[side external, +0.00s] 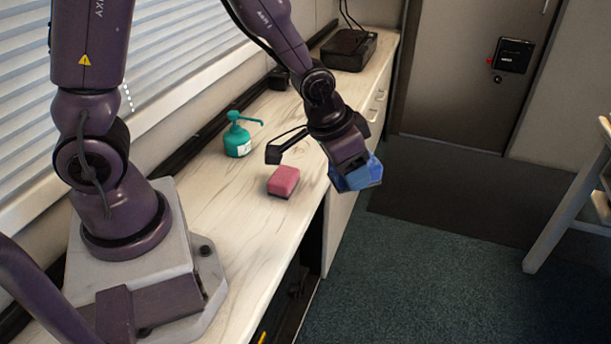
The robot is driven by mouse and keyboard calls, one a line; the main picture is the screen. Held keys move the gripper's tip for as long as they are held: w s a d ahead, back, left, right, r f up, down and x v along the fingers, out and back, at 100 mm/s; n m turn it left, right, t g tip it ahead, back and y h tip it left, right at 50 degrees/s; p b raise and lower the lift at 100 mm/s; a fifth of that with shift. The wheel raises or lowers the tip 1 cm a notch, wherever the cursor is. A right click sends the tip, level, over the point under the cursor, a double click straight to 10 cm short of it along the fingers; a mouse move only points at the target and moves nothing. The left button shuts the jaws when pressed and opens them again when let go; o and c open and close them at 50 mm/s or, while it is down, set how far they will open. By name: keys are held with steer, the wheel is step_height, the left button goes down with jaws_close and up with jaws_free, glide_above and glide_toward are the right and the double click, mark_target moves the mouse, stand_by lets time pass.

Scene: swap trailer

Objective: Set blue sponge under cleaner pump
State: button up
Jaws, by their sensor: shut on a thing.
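The blue sponge (362,175) is held in my gripper (350,170), which is shut on it. The sponge hangs in the air by the front edge of the counter, to the right of the pink sponge. The fingers are mostly hidden behind the wrist and the sponge. The cleaner pump (238,138) is a teal bottle standing upright on the counter, left of my gripper. Its nozzle points to the right, and the counter below the nozzle looks bare.
A pink sponge (283,181) with a dark underside lies on the counter (235,215) between the pump and the front edge. A black box-like device (348,50) stands at the far end. A window with blinds (170,60) runs along the left. The floor lies beyond the counter's right edge.

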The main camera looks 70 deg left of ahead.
steer(key=s+d+f+n+g+y, duration=0.1)
steer(key=s+f+n+y, duration=0.3)
steer(key=f+n, duration=0.7)
steer(key=a+n+g, duration=0.1)
steer(key=a+n, duration=0.1)
steer(key=a, duration=0.8)
steer(key=a+f+n+g, duration=0.1)
steer(key=a+n, duration=0.2)
steer(key=a, duration=0.7)
steer(key=a+n+g+y, duration=0.1)
steer(key=a+n, duration=0.2)
steer(key=a, duration=0.7)
steer(key=shift+w+f+g, duration=0.2)
steer(key=shift+g, duration=0.1)
steer(key=a, duration=0.4)
steer(key=shift+f, duration=0.4)
steer(key=shift+d+f, duration=0.1)
steer(key=shift+f, duration=0.25)
